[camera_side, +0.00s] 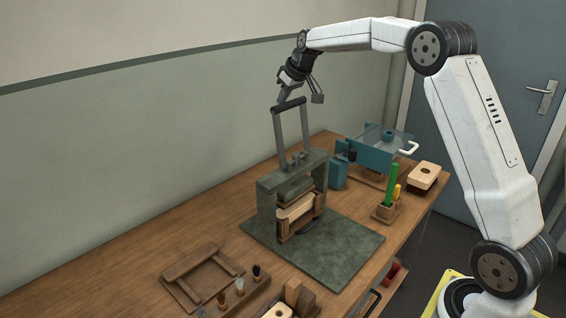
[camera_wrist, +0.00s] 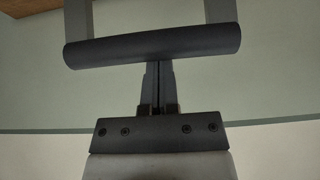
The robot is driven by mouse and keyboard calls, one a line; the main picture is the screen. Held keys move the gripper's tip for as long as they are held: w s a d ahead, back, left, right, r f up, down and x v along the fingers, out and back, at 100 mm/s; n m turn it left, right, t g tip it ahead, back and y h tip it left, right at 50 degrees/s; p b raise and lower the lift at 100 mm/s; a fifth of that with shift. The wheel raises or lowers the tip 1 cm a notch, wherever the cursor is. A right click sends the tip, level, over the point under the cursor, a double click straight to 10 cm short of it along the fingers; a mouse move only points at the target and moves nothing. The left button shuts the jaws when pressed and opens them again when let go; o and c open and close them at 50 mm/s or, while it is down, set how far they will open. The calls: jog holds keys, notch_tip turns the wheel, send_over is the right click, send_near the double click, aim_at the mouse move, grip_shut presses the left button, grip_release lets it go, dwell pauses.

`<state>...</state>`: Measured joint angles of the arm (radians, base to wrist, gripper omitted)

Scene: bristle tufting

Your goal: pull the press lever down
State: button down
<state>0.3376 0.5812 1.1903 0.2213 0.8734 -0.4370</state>
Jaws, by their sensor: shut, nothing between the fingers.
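The press (camera_side: 262,205) is a green frame standing on a green base plate (camera_side: 335,248) on the bench. Its lever is a grey two-armed yoke standing upright, with a dark cross bar (camera_side: 289,104) at the top. In the wrist view the bar (camera_wrist: 152,46) runs across the upper picture, tilted slightly. My gripper (camera_side: 281,98) is at the bar, its fingers shut and empty. In the wrist view my gripper (camera_wrist: 159,68) has its fingertips at the bar's near edge; the tips are partly hidden, and I cannot tell if they touch it. A block with a pale wooden piece (camera_side: 296,209) sits inside the press frame.
A wooden frame (camera_side: 182,289) and a rack of brushes (camera_side: 238,302) lie at the front left. A teal machine (camera_side: 371,156), a small box with green and yellow items (camera_side: 387,210) and a pale-topped block (camera_side: 424,176) stand to the right. The bench behind the wooden frame is clear.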

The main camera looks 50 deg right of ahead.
jog(key=shift+s, duration=0.1)
dwell(0.3)
jog(key=shift+s+r, duration=0.1)
jog(key=shift+s, duration=0.2)
jog(key=shift+s+r+t, duration=0.1)
jog(key=shift+s+t, duration=0.4)
jog(key=shift+s, duration=1.6)
jog(key=s+f, duration=0.5)
jog(key=s, duration=0.3)
jog(key=s+f, duration=0.5)
jog(key=s, duration=0.3)
jog(key=shift+s, duration=0.15)
